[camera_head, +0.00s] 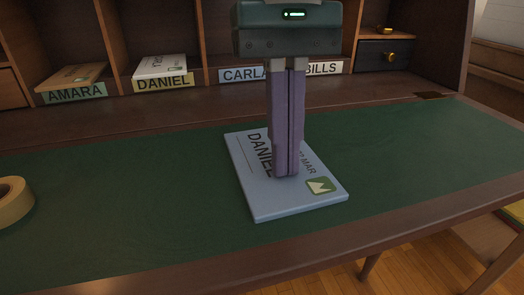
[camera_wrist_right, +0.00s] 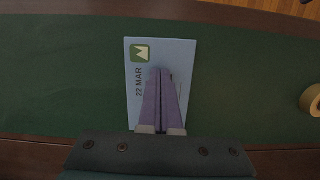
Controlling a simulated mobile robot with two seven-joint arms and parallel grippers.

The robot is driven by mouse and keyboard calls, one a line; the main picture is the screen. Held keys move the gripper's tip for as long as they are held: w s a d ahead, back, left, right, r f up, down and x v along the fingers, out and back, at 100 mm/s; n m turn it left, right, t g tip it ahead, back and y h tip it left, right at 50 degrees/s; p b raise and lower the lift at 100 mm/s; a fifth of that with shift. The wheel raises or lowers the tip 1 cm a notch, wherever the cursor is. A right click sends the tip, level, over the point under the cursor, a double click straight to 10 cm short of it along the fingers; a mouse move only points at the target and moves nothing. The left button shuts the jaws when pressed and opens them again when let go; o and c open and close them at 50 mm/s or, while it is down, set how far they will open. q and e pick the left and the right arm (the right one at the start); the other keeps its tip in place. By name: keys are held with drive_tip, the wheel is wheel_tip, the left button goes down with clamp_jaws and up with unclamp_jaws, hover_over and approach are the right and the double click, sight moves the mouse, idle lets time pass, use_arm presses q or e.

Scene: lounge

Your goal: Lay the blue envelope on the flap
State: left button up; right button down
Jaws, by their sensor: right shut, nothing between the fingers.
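The blue envelope (camera_head: 300,200) lies flat on the green surface of the desk flap (camera_head: 130,215), marked "DANIEL" and with a green stamp at its near right corner. It also shows in the right wrist view (camera_wrist_right: 185,52), with "22 MAR" and the stamp. My right gripper (camera_head: 286,172) is shut and empty, its purple fingers pointing down over the envelope's middle. In the right wrist view its fingertips (camera_wrist_right: 160,72) cover part of the envelope. I cannot tell whether they touch it. My left gripper is not in view.
A tape roll (camera_head: 14,201) lies at the flap's left. Behind are labelled pigeonholes: AMARA (camera_head: 74,92), DANIEL (camera_head: 163,81), CARLA (camera_head: 243,74) and BILLS (camera_head: 324,68), the first two holding mail. A small dark drawer (camera_head: 383,54) is at right. The flap right of the envelope is clear.

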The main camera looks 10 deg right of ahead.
drive_tip(key=shift+w+d+f, duration=0.25)
drive_tip(key=shift+f, duration=0.3)
drive_tip(key=shift+a+r+p, duration=0.15)
drive_tip(key=shift+r+p, duration=0.35)
drive_tip(key=shift+r, duration=0.35)
wheel_tip(320, 180, up, 9)
drive_tip(key=w+p, duration=0.1)
drive_tip(key=p, duration=0.1)
drive_tip(key=shift+w, duration=0.3)
drive_tip(key=shift+a+r, duration=0.1)
